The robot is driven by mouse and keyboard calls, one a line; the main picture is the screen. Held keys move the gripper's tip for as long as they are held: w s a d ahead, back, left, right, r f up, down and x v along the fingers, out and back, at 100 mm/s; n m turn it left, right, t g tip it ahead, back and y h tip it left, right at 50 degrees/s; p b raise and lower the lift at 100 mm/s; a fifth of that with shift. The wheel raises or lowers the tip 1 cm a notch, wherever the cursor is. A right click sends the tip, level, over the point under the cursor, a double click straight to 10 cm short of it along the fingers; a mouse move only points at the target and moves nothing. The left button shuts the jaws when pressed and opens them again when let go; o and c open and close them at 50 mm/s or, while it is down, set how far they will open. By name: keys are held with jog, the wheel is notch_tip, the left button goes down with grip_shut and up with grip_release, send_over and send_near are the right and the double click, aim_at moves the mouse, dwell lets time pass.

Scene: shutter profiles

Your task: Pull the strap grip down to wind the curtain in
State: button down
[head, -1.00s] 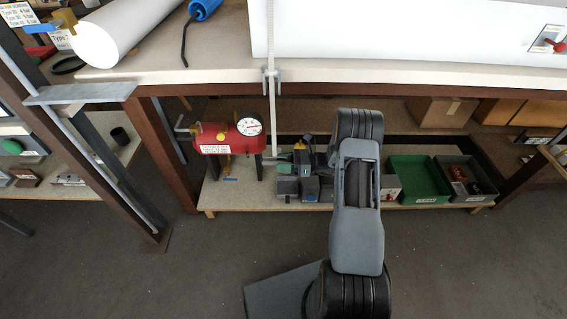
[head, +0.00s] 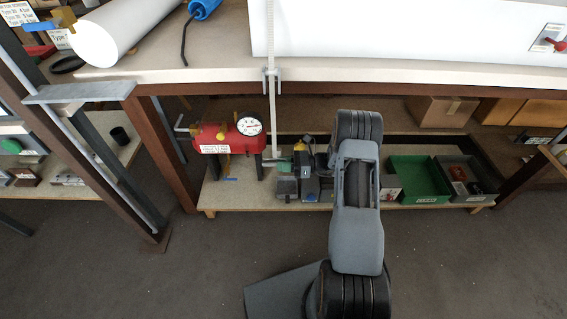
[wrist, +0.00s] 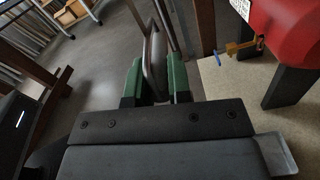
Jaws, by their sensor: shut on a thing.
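The pale strap (head: 271,110) hangs straight down past the bench edge through a small metal guide (head: 271,75). Its lower end reaches my gripper (head: 280,163), low in front of the bench's lower shelf. In the wrist view the two green fingers of my gripper (wrist: 156,82) are closed on the grey strap grip (wrist: 154,55), a metal loop standing between them. In the head view the grip is small and partly covered by the fingers. The curtain itself cannot be made out for certain.
A red tank with a gauge (head: 228,137) stands close left of my gripper. The lower shelf (head: 235,195) also holds a green bin (head: 418,180) and a grey bin (head: 465,182). The bench top (head: 170,73) overhangs above. The floor in front is clear.

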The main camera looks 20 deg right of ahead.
jog(key=shift+f, duration=0.8)
jog(key=shift+r, duration=0.1)
jog(key=c, duration=1.1)
grip_release()
jog(key=shift+o, duration=0.2)
jog(key=p+v, duration=0.2)
jog(key=v, duration=1.2)
jog(key=shift+a, duration=0.1)
